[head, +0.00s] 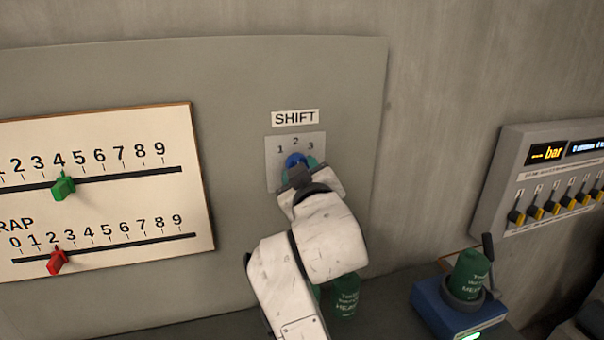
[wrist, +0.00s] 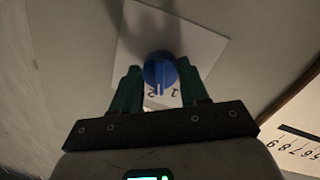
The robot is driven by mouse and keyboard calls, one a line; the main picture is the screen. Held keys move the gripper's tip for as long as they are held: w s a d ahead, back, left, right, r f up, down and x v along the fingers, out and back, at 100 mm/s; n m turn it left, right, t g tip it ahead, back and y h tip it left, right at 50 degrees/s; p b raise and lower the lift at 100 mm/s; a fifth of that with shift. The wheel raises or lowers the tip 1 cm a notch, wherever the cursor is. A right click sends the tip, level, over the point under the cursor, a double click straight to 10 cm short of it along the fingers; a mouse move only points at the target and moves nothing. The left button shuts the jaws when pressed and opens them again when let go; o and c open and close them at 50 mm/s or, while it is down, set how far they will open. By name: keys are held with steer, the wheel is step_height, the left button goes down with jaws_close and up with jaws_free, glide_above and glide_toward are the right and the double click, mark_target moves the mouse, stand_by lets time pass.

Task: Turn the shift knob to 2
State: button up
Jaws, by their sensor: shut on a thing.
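The blue shift knob (head: 296,160) sits on a pale plate (head: 279,173) under the SHIFT label, with 1, 2 and 3 printed above it in an arc. My gripper (head: 299,165) reaches up to the knob from below and partly covers it. In the wrist view the knob (wrist: 160,68) is between my gripper's green fingers (wrist: 160,80), which are shut on its sides. The 3 is hidden there.
At left, a white panel (head: 110,205) carries a green slider (head: 63,186) and a red slider (head: 58,261). At right are a bar display unit (head: 560,170) with several yellow-black switches, and a green can (head: 468,275) on a blue device (head: 440,312). Another green can (head: 345,298) stands below my arm.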

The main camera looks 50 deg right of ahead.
steer(key=shift+m+y, duration=0.4)
steer(key=shift+m, duration=1.1)
steer(key=o, duration=1)
steer(key=shift+o, duration=0.2)
steer(key=p+v, duration=0.5)
steer(key=v, duration=0.5)
steer(key=shift+s+a, duration=0.2)
steer(key=shift+a, duration=0.15)
